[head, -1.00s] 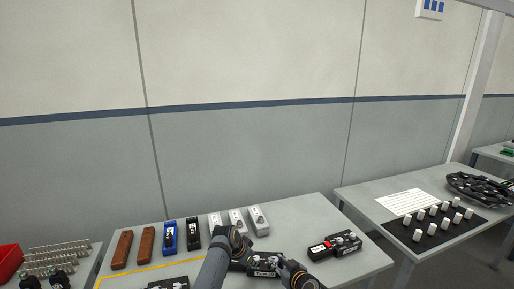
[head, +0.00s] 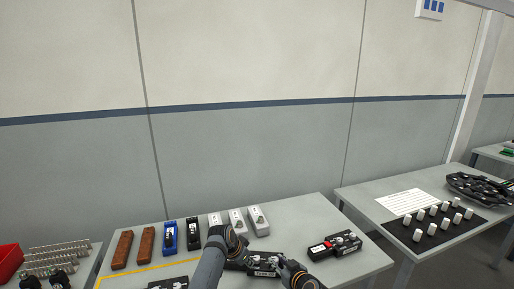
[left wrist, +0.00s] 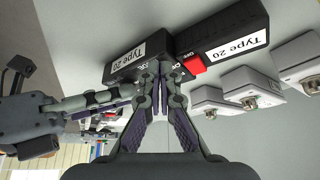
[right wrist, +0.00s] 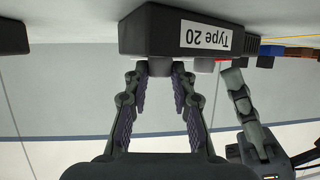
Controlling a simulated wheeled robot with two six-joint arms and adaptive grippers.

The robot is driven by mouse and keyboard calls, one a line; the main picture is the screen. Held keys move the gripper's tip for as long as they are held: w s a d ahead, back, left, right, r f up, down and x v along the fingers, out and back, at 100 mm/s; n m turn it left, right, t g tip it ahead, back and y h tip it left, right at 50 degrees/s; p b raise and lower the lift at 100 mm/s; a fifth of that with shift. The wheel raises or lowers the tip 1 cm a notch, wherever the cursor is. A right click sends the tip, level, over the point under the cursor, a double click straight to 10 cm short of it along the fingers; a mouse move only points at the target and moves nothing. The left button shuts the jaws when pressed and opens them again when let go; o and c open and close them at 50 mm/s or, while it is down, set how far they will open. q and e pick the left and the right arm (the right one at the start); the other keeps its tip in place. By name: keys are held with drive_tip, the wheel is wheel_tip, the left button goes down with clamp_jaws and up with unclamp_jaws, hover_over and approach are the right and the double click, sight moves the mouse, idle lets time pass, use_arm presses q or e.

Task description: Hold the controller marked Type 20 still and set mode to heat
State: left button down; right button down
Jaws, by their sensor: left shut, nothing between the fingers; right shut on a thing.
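The labelled box (head: 265,271) also shows in the head view and, upside down, in the right wrist view (right wrist: 150,30). My left gripper (left wrist: 161,76) is shut and empty, fingertips close to the boxes near where they meet; touching or apart is unclear. It also shows in the head view (head: 248,256). The mode marking is unreadable.
A similar black unit with a red part (head: 322,249) stands to the right. White boxes (head: 259,220), black and blue boxes (head: 168,237) and brown blocks (head: 122,249) line the back. Bare table (head: 300,215) lies behind the right unit.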

use_arm(q)
wheel_tip(320, 180, up, 6)
idle(0.4)
drive_tip(key=shift+d, duration=0.1)
drive_tip(key=shift+s+d+f, duration=0.1)
drive_tip(key=shift+d+f, duration=0.1)
drive_tip(key=shift+f, duration=0.8)
drive_tip(key=shift+s+d+f, duration=0.1)
drive_tip(key=shift+d+f, duration=0.1)
drive_tip(key=shift+f, duration=0.85)
drive_tip(key=shift+s+d+f, duration=0.1)
drive_tip(key=shift+d+f, duration=0.1)
drive_tip(key=shift+f, duration=0.8)
drive_tip(key=shift+w+d+r, duration=0.1)
drive_tip(key=shift+w+d, duration=0.2)
drive_tip(key=shift+w, duration=0.35)
drive_tip(key=shift+w+a, duration=0.15)
drive_tip(key=shift+a, duration=0.15)
drive_tip(key=shift+w+a, duration=0.3)
